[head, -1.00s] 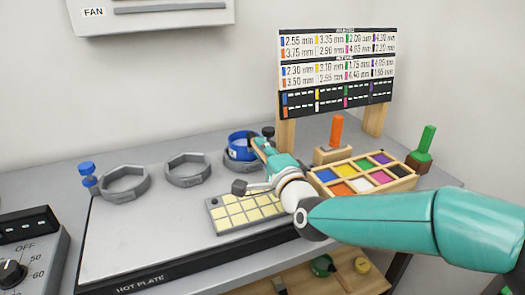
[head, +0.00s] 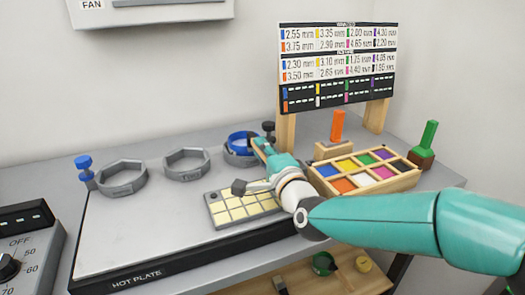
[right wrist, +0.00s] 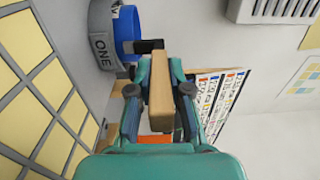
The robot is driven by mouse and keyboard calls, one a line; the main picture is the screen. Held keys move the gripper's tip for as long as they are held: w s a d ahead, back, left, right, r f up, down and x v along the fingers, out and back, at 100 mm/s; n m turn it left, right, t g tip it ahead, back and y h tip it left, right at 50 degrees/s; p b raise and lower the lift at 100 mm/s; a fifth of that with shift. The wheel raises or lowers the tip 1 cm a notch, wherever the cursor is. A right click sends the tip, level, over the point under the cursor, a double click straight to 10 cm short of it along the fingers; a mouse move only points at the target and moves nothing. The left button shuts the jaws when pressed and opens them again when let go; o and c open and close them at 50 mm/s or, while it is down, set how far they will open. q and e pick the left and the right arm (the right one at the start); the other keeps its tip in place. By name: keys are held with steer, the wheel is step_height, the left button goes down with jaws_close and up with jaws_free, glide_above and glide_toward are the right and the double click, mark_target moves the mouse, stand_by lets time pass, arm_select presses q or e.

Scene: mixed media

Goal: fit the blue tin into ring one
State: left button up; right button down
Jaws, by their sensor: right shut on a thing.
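The blue tin (head: 238,136) sits in the rear right grey ring on the hot plate, with its rim showing above the ring. In the right wrist view this ring (right wrist: 101,46) reads ONE and the blue tin (right wrist: 126,28) shows inside it. How deep the tin sits is hard to tell. My right gripper (head: 262,148) is shut on a wooden handle (right wrist: 160,92), whose dark end reaches the tin's side. The gripper hides part of the ring. My left gripper is not in view.
Two more grey rings (head: 122,179) (head: 186,164) stand to the left. A pale yellow grid tray (head: 225,213) lies below my right gripper. A wooden colour box (head: 400,183), an orange block on a wooden stand (head: 337,126) and a chart board (head: 337,65) are at the right.

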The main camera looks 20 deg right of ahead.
steer(key=c, duration=1)
jaws_free()
steer(key=shift+s, duration=0.15)
steer(key=shift+s+f+b, duration=0.15)
steer(key=shift+s+b, duration=0.5)
steer(key=shift+s, duration=0.45)
steer(key=shift+s+b, duration=0.35)
steer(key=shift+s, duration=0.9)
steer(key=s, duration=1.2)
steer(key=shift+d, duration=0.2)
steer(key=shift+f, duration=0.1)
